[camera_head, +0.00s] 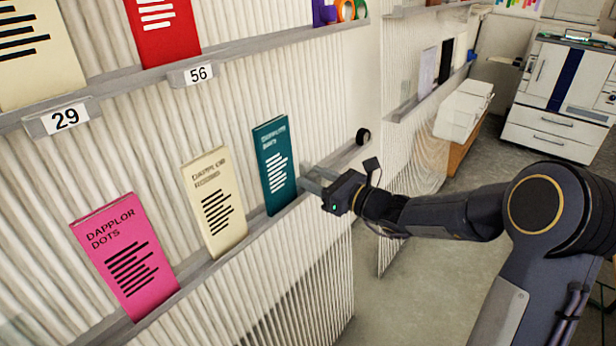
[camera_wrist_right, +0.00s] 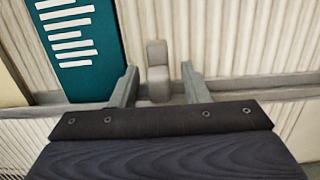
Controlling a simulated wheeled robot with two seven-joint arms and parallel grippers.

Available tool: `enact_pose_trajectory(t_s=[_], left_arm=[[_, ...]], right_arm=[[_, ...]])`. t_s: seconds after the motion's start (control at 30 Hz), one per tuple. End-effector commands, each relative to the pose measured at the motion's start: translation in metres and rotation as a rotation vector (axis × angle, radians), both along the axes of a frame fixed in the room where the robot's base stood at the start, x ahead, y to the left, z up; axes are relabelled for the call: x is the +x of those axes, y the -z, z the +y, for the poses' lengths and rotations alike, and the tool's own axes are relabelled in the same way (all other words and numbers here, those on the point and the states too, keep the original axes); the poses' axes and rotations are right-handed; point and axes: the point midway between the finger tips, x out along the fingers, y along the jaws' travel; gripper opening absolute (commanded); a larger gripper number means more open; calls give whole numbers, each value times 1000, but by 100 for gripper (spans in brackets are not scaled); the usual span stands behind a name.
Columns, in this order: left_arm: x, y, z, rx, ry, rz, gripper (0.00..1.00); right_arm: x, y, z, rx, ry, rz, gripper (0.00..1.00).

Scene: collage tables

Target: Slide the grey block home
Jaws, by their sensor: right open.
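The grey block (camera_wrist_right: 157,58) shows in the right wrist view as an upright piece with a wider lower part, at the ledge just right of a teal booklet (camera_wrist_right: 80,45). My right gripper (camera_wrist_right: 158,78) is open, with one finger on each side of the block's lower part; a gap shows on the right, and I cannot tell whether the left finger touches. In the head view my right gripper (camera_head: 312,181) is at the ledge beside the teal booklet (camera_head: 275,165), and the block cannot be told apart from the fingers there. My left gripper is not in view.
The lower ledge (camera_head: 215,266) also holds a cream booklet (camera_head: 214,203) and a pink booklet (camera_head: 126,257). A small black round object (camera_head: 363,136) is at the ledge's far end. An upper ledge (camera_head: 130,91) carries number tags. The floor (camera_head: 400,270) right of the ribbed panel is clear.

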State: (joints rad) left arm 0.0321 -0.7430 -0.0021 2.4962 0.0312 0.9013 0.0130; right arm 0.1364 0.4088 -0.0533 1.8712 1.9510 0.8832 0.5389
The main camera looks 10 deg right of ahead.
Motion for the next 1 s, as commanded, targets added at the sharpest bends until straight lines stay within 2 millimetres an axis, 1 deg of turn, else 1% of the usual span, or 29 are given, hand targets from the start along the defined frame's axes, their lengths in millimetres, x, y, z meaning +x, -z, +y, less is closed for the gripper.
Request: enact_pose_trajectory(t_s=[0.1, 0.2, 0.47, 0.77, 0.8, 1.0], left_arm=[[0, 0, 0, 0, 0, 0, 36], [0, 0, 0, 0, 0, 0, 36], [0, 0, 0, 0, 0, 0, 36], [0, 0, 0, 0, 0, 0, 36], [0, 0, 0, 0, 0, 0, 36], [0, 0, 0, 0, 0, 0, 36]], right_arm=[[10, 0, 8, -1, -1, -1, 42], [14, 0, 11, -2, -1, -1, 42], [15, 0, 12, -2, 0, -1, 42], [14, 0, 11, -2, 0, -1, 3], [14, 0, 11, -2, 0, -1, 0], [15, 0, 11, -2, 0, -1, 0]])
